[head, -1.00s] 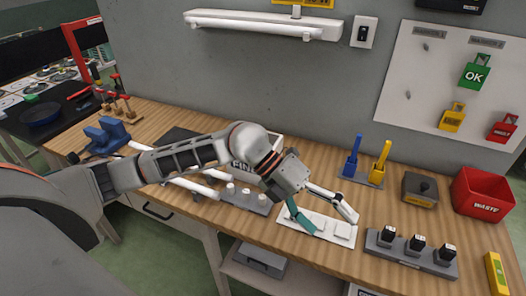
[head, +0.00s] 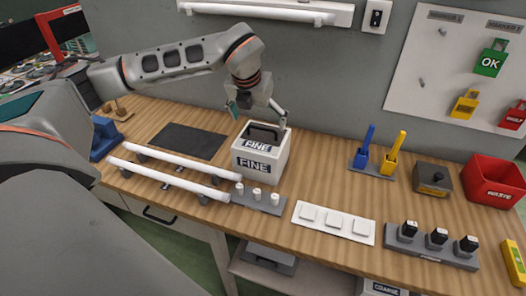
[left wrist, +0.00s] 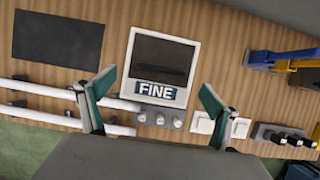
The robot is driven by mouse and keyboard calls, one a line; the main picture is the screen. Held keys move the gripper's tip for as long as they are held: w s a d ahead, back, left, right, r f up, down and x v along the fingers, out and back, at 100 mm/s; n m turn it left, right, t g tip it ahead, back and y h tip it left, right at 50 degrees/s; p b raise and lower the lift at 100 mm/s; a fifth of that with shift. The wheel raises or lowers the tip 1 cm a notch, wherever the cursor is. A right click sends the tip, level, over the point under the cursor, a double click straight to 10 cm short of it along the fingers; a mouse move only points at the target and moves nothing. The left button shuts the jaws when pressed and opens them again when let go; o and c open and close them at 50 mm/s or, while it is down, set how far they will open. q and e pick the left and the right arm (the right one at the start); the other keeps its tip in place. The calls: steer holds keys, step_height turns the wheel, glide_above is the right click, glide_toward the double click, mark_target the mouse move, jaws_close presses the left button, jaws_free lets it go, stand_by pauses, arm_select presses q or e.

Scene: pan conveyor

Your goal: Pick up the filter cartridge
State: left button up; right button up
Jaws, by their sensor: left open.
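The filter cartridge, a white box with a dark handle on top and "FINE" labels (head: 254,166), stands upright on the wooden bench in the head view. In the left wrist view the cartridge (left wrist: 168,44) lies beyond the fingertips, its dark top and "FINE" label showing. My left gripper (head: 257,110) is open and empty, above the cartridge's top with one finger to each side of the handle. I cannot tell whether a finger touches it. In the left wrist view the green-padded fingers (left wrist: 155,90) are wide apart. My right gripper is not in view.
White tubes (head: 185,165) and a grey holder with white pegs (head: 258,199) lie close in front of the cartridge. A dark mat (head: 187,141) is left of it. A white tray (head: 333,222) is at the front right. A "COARSE" box (head: 385,289) shows below the bench.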

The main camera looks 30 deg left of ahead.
mark_target(262, 128)
arm_select(q)
steer(key=p+x, duration=0.1)
steer(key=x, duration=0.4)
steer(key=shift+w+d+f, duration=0.1)
steer(key=shift+w+f, duration=0.15)
steer(key=shift+w, duration=0.05)
steer(key=c, duration=2.1)
steer(key=shift+w+r, duration=0.1)
steer(key=shift+r, duration=0.05)
steer(key=shift+c, duration=0.3)
